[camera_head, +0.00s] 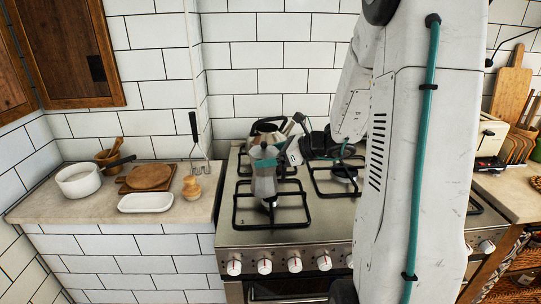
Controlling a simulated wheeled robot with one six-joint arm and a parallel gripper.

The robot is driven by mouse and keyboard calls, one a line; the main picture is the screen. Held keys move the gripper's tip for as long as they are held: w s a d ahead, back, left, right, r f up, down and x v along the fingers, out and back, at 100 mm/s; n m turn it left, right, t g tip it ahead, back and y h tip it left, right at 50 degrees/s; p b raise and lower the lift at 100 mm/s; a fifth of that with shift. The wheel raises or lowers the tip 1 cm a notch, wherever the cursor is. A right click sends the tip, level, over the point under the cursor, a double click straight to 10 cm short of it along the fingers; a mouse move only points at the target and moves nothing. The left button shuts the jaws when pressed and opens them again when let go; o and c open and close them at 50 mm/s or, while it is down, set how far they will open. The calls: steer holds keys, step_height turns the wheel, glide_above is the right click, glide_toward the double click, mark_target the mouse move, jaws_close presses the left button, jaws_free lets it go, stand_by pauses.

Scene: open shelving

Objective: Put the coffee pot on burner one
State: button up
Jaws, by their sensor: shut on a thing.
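A silver moka-style coffee pot (264,174) with a dark handle side is upright over the front left burner (272,208) of the gas stove. My gripper (283,157) is shut on the coffee pot from its right side. The pot's base appears just above or at the grate; I cannot tell whether it touches. A small mark "1" shows on the stovetop at the front left of this burner. The pot's right side is partly hidden by my gripper.
A kettle (268,127) stands on the back left burner, close behind the pot. My arm covers the stove's right part. The left counter holds a white pot (78,181), a white tray (145,203), wooden boards (148,177) and a wooden mill (191,188).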

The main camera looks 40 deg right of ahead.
steer(key=shift+f, duration=0.2)
steer(key=o, duration=1.8)
steer(key=shift+r, duration=0.1)
